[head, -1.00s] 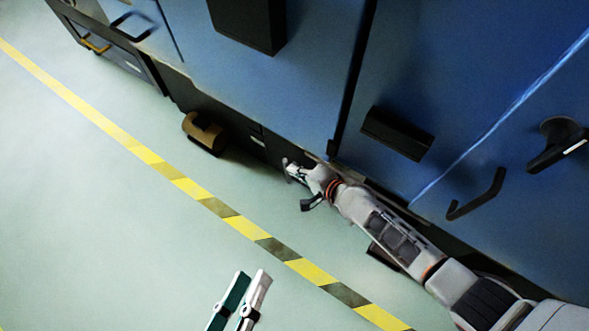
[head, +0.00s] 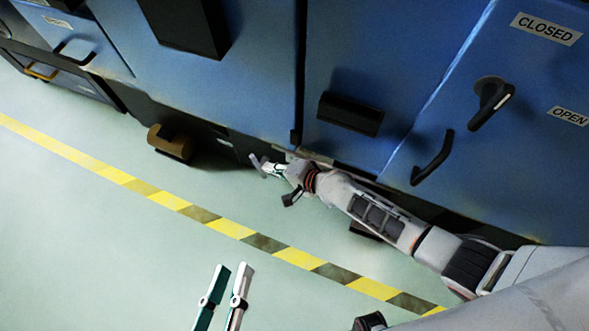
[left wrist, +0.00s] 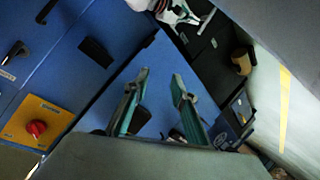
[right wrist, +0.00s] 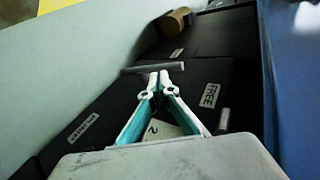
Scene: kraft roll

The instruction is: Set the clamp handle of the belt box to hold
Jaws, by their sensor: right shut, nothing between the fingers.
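A dark low box (right wrist: 200,75) fills much of the right wrist view, with a "FREE" label (right wrist: 210,95) and a second label (right wrist: 83,127) too blurred to read. A grey bar (right wrist: 134,71), apparently the clamp handle, lies across just beyond the fingertips of my right gripper (right wrist: 158,76). The right gripper is shut and empty; whether it touches the bar I cannot tell. In the head view this gripper (head: 268,168) is low in front of the blue machine. My left gripper (head: 232,270) is open and empty over the floor; its fingers (left wrist: 160,80) also stand apart in the left wrist view.
The blue machine (head: 255,100) has a black lever (head: 490,100) between "CLOSED" and "OPEN" labels. A brown roll-like object (head: 170,143) sits low at its foot. The left wrist view shows a red knob (left wrist: 36,128).

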